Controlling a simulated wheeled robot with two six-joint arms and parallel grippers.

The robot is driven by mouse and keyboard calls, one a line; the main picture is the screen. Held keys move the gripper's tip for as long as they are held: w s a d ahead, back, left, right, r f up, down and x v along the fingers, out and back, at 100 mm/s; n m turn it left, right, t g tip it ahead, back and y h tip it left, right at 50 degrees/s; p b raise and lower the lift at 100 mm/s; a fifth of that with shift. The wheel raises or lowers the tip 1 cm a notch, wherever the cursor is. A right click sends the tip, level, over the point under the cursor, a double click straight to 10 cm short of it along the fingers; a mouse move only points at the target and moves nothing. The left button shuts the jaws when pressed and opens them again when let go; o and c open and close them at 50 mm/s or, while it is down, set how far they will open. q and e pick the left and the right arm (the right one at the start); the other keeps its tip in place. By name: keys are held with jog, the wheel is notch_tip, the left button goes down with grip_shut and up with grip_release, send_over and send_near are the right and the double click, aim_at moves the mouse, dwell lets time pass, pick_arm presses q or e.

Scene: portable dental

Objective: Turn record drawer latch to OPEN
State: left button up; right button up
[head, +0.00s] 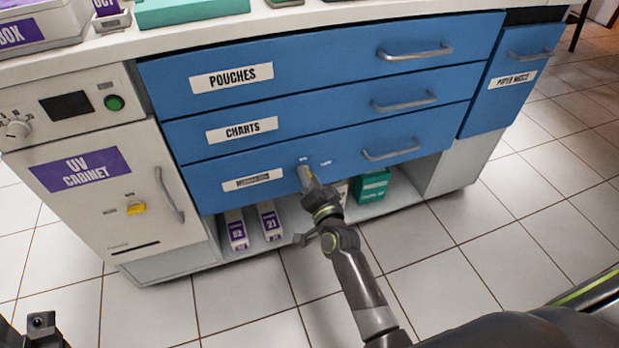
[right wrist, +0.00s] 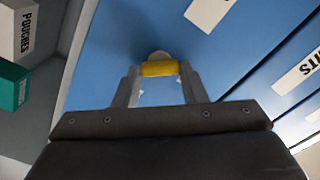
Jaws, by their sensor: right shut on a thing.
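The record drawer (head: 345,170) is the lowest of the blue drawers and is closed; its white label (head: 252,179) is too small to read surely. The latch sits on its front and is mostly hidden by my gripper in the head view. In the right wrist view the latch shows as a yellow bar (right wrist: 159,68) on a pale round base. My right gripper (head: 305,174) is at the drawer front, its two fingers shut on the yellow bar's ends (right wrist: 159,76). Two small marks beside the latch are unreadable. A dark part at the lower left edge may be my left gripper (head: 40,325).
The charts drawer (head: 330,122) and pouches drawer (head: 320,68) are closed above. A silver handle (head: 391,153) lies right of the latch. Below is an open shelf with purple-white boxes (head: 252,226) and a green box (head: 371,186). The UV cabinet (head: 100,205) stands left.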

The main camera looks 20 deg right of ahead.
jog(key=shift+m, duration=3.7)
jog(key=o, duration=1)
jog(key=shift+f, duration=0.1)
jog(key=shift+s, duration=0.1)
